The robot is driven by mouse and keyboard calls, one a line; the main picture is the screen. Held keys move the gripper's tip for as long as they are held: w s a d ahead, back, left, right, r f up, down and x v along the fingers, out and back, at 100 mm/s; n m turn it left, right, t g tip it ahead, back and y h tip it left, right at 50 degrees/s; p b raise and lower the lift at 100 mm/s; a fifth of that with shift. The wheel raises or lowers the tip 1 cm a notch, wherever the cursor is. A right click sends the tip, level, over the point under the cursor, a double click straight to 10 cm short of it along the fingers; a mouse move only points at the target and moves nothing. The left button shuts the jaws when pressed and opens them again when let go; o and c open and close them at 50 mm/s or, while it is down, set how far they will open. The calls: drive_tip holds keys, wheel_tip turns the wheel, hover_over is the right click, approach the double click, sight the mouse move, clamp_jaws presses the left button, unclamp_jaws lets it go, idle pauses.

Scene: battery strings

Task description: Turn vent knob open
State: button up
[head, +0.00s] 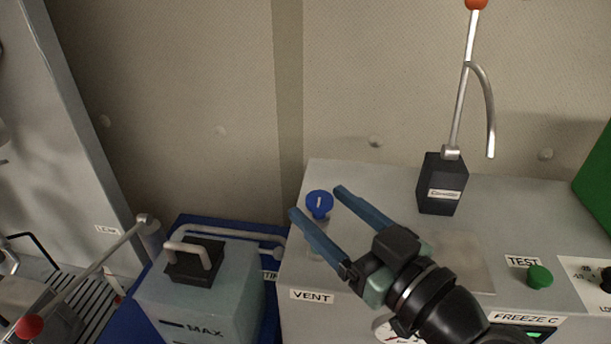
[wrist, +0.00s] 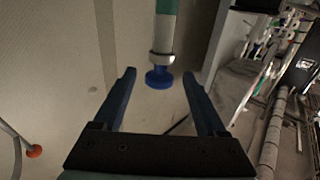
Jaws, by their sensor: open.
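The blue vent knob (head: 319,204) stands on the grey cabinet top, behind the VENT label (head: 311,296). A short white mark on its top runs nearly upright in the head view. My gripper (head: 316,201) is open, with its two blue fingers reaching toward the knob. In the head view the knob appears between the fingertips, with no clear contact. In the wrist view a round blue part (wrist: 159,79), below a white collar and green-white shaft, appears between the open fingertips (wrist: 158,75). How far the fingers are from the knob is hard to tell.
A black-based lever (head: 442,184) with an orange ball stands right of my gripper. A green TEST button (head: 539,276) is at the right. A grey container marked MAX (head: 205,290) sits in a blue tray to the left. A wall is behind.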

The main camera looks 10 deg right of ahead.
sight(311, 196)
drive_tip(key=p+x, duration=0.1)
drive_tip(key=x, duration=0.4)
drive_tip(key=shift+w, duration=0.1)
clamp_jaws()
